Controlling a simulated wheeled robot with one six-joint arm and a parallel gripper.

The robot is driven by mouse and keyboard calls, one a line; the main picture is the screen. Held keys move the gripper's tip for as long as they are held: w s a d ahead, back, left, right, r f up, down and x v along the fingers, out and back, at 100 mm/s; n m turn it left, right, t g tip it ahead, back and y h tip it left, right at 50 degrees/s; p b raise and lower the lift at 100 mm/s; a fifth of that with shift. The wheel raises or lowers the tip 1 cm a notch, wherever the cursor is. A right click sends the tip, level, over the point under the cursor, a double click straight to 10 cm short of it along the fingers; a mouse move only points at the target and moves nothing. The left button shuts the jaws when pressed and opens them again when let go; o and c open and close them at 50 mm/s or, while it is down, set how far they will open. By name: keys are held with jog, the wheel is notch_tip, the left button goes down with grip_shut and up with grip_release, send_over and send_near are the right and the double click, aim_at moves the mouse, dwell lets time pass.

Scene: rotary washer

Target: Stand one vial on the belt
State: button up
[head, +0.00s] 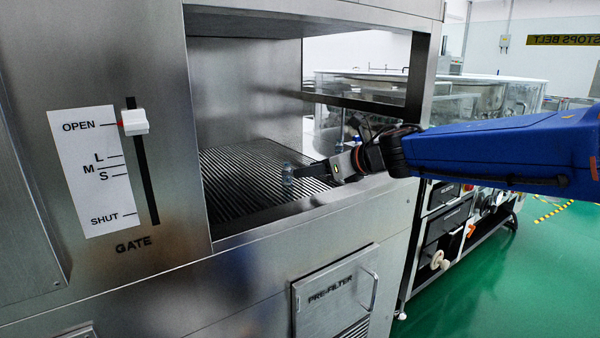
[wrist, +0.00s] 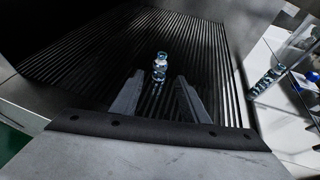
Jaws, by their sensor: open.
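A small clear vial (head: 288,173) stands upright on the dark ribbed belt (head: 235,185) inside the steel machine opening. In the wrist view the vial (wrist: 161,60) stands just beyond the fingertips, between their lines. A shape like it shows just below, probably its reflection. My gripper (head: 297,171) reaches in over the front ledge from the right. In the wrist view my gripper (wrist: 158,78) has its two fingers apart, with nothing held between them. I cannot tell from the head view whether a finger touches the vial.
The gate slider (head: 134,122) sits at OPEN on the left panel. The steel front ledge (head: 310,208) lies under my arm. A steel post (head: 418,75) bounds the opening at right. More vials (wrist: 266,80) show right of the belt. The belt around the vial is clear.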

jog(key=shift+v, duration=1.05)
jog(key=d+r+m+t, duration=0.1)
jog(key=d+m, duration=0.1)
jog(key=d+r+m+t+h, duration=0.1)
jog(key=d+m, duration=0.1)
jog(key=m, duration=0.1)
jog(key=d+r+m+t+h, duration=0.1)
jog(key=d+m, duration=0.1)
jog(key=shift+w+d+r+m+t, duration=0.1)
jog(key=shift+w+d+m+t, duration=0.15)
jog(key=shift+w+m+t, duration=0.15)
jog(key=s+d+f+m+h, duration=0.3)
jog(key=s+d+m, duration=0.1)
jog(key=d+m, duration=0.35)
jog(key=s+d+f+m+g+h, duration=0.1)
jog(key=s+d+f+m+h, duration=0.25)
jog(key=d+m, duration=0.4)
jog(key=s+d+f+m+h, duration=0.35)
jog(key=s+d+m, duration=0.2)
jog(key=m, duration=0.35)
jog(key=s+a+f+m+g+y, duration=0.1)
jog(key=s+f+m+g, duration=0.2)
jog(key=s+f+m, duration=0.3)
jog(key=s+a+f+m+g+y, duration=0.1)
jog(key=s+f+m+g, duration=0.3)
jog(key=s, duration=1)
notch_tip(320, 180, down, 5)
jog(key=m, duration=0.3)
jog(key=shift+a+m, duration=0.2)
jog(key=shift+m, duration=0.1)
